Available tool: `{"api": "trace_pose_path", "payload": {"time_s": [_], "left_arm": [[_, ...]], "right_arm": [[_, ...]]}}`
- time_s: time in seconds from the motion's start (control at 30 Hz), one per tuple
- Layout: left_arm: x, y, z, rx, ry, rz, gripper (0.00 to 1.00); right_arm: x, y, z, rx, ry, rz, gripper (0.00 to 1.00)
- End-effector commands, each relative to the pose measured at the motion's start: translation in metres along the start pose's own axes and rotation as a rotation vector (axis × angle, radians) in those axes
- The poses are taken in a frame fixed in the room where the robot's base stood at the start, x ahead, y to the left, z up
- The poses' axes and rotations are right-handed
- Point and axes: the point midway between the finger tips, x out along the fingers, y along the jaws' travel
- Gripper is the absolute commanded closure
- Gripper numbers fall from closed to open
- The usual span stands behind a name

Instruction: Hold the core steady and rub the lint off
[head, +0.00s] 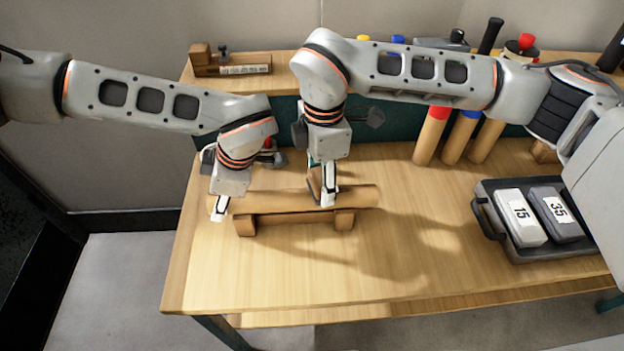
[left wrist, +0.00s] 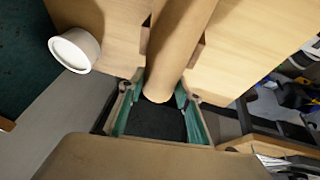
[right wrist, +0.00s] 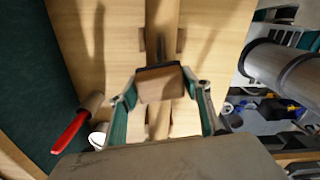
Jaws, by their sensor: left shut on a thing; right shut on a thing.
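The core (head: 275,203) is a light brown tube lying level on a low wooden cradle (head: 293,220) on the table. My left gripper (head: 220,212) is shut on its left end; the tube runs between the fingers in the left wrist view (left wrist: 183,40). My right gripper (head: 328,198) is shut on a tan block with a dark layer (right wrist: 160,84), over the right part of the core. In the right wrist view the core (right wrist: 162,18) runs beneath the block. I cannot tell whether the block touches it. I cannot make out any lint.
A dark tray (head: 485,215) with blocks marked 15 and 35 stands at right. Capped tubes (head: 432,135) stand at the back right. A white round dish (left wrist: 75,49) and a red-handled tool (right wrist: 72,130) show in the wrist views. The front of the table is clear.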

Motion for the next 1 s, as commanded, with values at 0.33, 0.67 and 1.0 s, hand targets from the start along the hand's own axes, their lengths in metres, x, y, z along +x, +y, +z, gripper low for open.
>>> {"api": "trace_pose_path", "payload": {"time_s": [0.33,0.67,1.0], "left_arm": [[0.0,0.0,0.0,0.0,0.0,0.0,0.9],[0.0,0.0,0.0,0.0,0.0,0.0,0.9],[0.0,0.0,0.0,0.0,0.0,0.0,0.9]], "right_arm": [[0.0,-0.004,0.015,0.0,0.0,0.0,0.77],[0.002,-0.009,0.036,-0.001,0.001,-0.001,0.77],[0.004,-0.013,0.053,0.002,0.0,-0.002,0.77]]}}
